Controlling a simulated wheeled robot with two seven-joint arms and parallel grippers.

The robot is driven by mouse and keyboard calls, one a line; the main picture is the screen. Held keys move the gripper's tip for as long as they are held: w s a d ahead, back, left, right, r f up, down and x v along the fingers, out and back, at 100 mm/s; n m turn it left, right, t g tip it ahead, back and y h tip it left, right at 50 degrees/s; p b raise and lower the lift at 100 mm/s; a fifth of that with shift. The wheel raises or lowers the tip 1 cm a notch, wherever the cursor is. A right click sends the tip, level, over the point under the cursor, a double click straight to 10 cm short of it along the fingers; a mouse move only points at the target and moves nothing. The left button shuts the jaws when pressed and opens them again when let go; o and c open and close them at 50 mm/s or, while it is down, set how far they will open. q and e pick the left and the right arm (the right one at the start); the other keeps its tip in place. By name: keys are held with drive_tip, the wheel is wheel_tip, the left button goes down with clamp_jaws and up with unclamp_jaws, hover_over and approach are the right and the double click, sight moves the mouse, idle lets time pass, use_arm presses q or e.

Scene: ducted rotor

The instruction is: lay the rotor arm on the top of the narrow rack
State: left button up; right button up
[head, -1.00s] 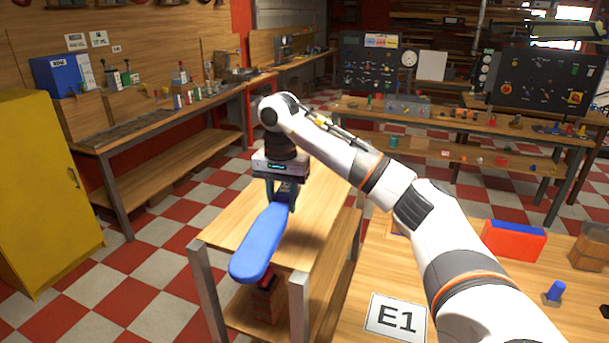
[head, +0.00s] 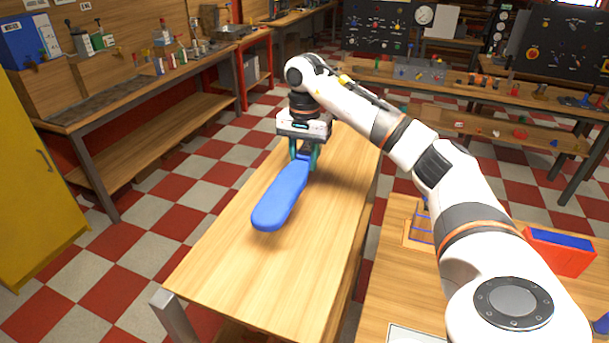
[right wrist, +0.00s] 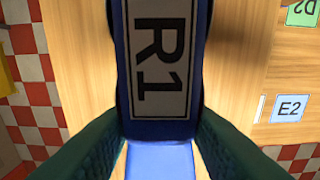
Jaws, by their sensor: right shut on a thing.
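The rotor arm (head: 281,196) is a long blue paddle with a rounded end, held lengthwise over the wooden top of the narrow rack (head: 230,268). My right gripper (head: 304,158) is shut on its far end and points down. I cannot tell whether the paddle touches the top or hangs just above it. In the right wrist view, the rotor arm's blue end with an R1 label (right wrist: 159,55) lies between my dark green fingers, with the rack top (right wrist: 82,70) below. My left gripper is not in view.
The rack top around the rotor arm is bare. To the right stands another wooden table with a red and blue box (head: 558,252). It carries an E2 label (right wrist: 289,108). A yellow cabinet (head: 35,190) and a workbench (head: 150,103) are at left.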

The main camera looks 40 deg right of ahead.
drive_tip(key=shift+s+a+f, duration=0.1)
drive_tip(key=shift+s+f, duration=0.05)
drive_tip(key=shift+f, duration=0.75)
drive_tip(key=f+p, duration=0.1)
drive_tip(key=f, duration=0.3)
drive_tip(key=shift+w+d+f+p, duration=0.2)
drive_tip(key=shift+p, duration=0.15)
drive_tip(key=shift+f, duration=0.2)
drive_tip(key=o, duration=1.2)
drive_tip(key=shift+c, duration=0.2)
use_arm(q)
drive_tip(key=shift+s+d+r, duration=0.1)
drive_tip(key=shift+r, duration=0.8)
use_arm(e)
drive_tip(key=shift+s, duration=0.1)
